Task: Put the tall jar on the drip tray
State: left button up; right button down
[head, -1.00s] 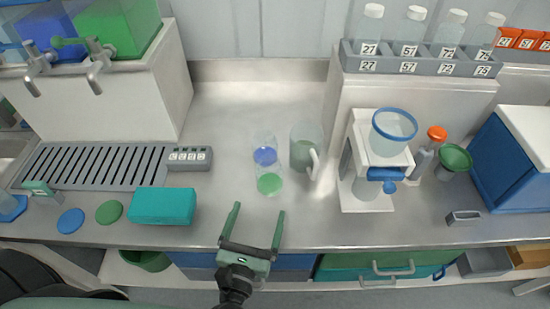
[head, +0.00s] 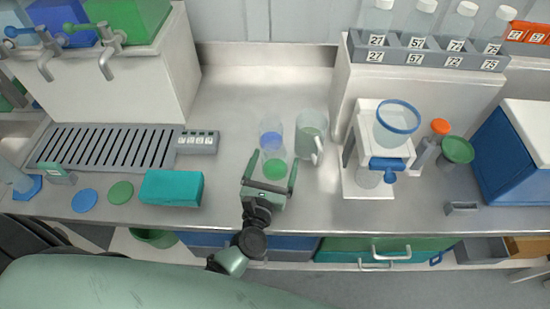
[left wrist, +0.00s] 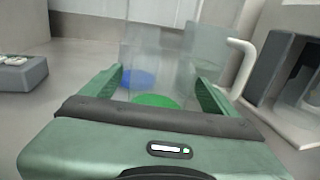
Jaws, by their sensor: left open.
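The tall jar (head: 271,126) looks like a clear upright vessel on the steel counter, with a blue disc (head: 271,140) and a green disc (head: 275,168) showing at it. I cannot tell whether both discs belong to one vessel. My left gripper (head: 269,175) is open at its near side, fingers pointing toward it. In the left wrist view the green disc (left wrist: 156,101) shows between the fingertips and the blue disc (left wrist: 137,79) lies behind. The drip tray (head: 170,150), grey and slatted, lies bare at the left. My right gripper is not in view.
A clear handled jug (head: 312,138) stands close right of the jar. A grey numbered block (head: 197,142) adjoins the tray's right end. A teal box (head: 171,188) lies in front. A white stand with a blue-rimmed funnel (head: 396,124) is farther right.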

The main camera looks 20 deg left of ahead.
pick_arm(q)
jog(key=shift+w, duration=0.65)
jog(key=shift+s, duration=0.1)
jog(key=c, duration=1.7)
